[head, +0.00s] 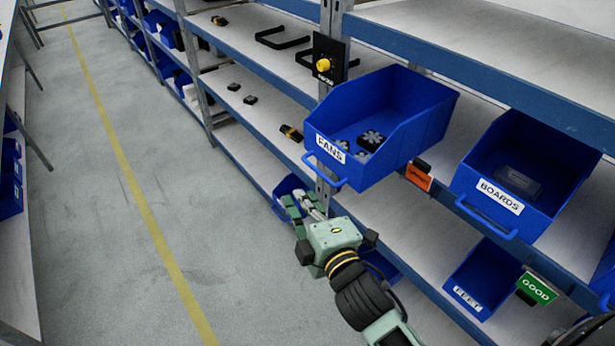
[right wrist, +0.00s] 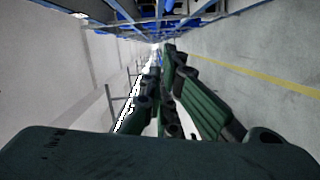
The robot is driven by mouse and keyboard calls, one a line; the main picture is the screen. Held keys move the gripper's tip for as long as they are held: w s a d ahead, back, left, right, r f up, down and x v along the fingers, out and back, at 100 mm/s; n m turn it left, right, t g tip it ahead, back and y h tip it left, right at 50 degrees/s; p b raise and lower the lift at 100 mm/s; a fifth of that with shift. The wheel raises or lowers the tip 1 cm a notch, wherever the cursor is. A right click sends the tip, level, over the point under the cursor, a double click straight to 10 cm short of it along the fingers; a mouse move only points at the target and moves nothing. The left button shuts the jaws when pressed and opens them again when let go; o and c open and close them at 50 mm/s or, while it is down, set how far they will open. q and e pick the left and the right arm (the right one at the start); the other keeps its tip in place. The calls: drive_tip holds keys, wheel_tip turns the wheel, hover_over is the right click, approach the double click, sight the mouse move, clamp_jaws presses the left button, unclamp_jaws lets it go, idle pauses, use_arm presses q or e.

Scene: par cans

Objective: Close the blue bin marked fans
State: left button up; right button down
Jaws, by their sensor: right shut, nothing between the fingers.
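The blue bin marked FANS (head: 405,145) juts out from the shelf rail into the aisle in the head view. Its white label and wire-like blue handle (head: 324,169) are on the front, and several grey and black fans (head: 370,140) lie inside. My right gripper (head: 300,204) is shut and empty. In the picture it is below and a little left of the bin's handle, apart from it. The right wrist view shows the dark gripper body (right wrist: 160,150) in front and the bin cannot be made out there. My left gripper is not in view.
A blue bin marked BOARDS (head: 552,195) stands to the right, with a smaller blue bin (head: 483,280) below it. A black panel with a yellow knob (head: 324,64) is on the post left of the FANS bin. The aisle floor (head: 110,240) at left is clear.

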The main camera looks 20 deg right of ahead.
sight(348, 151)
drive_tip(key=w+d+f+p, duration=0.1)
drive_tip(key=w+d+p, duration=0.1)
drive_tip(key=w, duration=0.4)
drive_tip(key=shift+d, duration=0.55)
drive_tip(key=w+d, duration=0.1)
drive_tip(key=d, duration=0.3)
drive_tip(key=w+d, duration=0.2)
drive_tip(key=d, duration=0.2)
drive_tip(key=w+d+p, duration=0.1)
drive_tip(key=d, duration=0.4)
drive_tip(key=shift+w+d, duration=0.1)
drive_tip(key=shift+w, duration=0.3)
